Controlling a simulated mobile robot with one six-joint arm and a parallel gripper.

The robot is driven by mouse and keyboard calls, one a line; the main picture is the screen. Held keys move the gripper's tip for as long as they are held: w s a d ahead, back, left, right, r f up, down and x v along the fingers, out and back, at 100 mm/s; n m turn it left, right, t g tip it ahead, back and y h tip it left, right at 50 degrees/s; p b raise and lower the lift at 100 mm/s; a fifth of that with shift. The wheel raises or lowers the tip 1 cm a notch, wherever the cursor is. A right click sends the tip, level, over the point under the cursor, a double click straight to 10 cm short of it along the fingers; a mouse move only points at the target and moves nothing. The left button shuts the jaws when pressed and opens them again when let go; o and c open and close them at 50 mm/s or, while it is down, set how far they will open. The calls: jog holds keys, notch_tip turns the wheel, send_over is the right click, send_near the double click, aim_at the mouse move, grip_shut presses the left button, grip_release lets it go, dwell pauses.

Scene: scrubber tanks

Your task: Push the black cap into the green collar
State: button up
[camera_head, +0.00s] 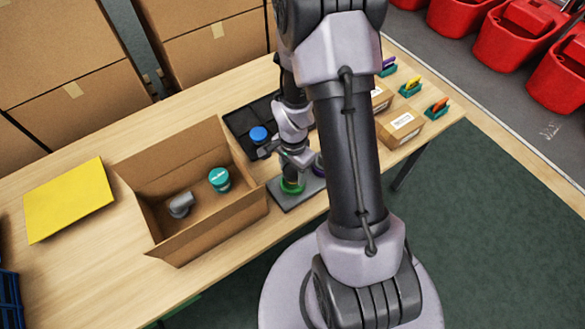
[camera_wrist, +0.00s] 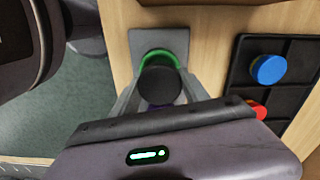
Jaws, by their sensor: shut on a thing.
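The black cap (camera_wrist: 160,83) is between the fingers of my gripper (camera_wrist: 158,92), which is shut on it. In the wrist view the cap overlaps the near part of the green collar (camera_wrist: 172,54), whose far rim shows beyond it. I cannot tell whether the cap touches the collar or is inside it. In the head view the green collar (camera_head: 291,188) stands on a grey plate (camera_head: 283,201), directly below my gripper (camera_head: 292,172). The cap is hard to make out in that view.
A purple collar (camera_head: 318,168) is close beside the green one, partly hidden by my arm. A black tray (camera_head: 240,120) holds a blue cap (camera_head: 258,134). An open cardboard box (camera_head: 170,238) stands to the left. Small cartons (camera_head: 402,130) stand to the right.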

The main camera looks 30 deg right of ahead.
jog(key=shift+f+b, duration=0.4)
jog(key=shift+f, duration=0.1)
dwell(0.7)
jog(key=shift+f+b, duration=0.45)
jog(key=shift+f+b, duration=0.4)
jog(key=shift+b, duration=0.1)
jog(key=shift+f+b, duration=0.25)
jog(key=shift+b, duration=0.1)
jog(key=shift+s, duration=0.2)
dwell(0.6)
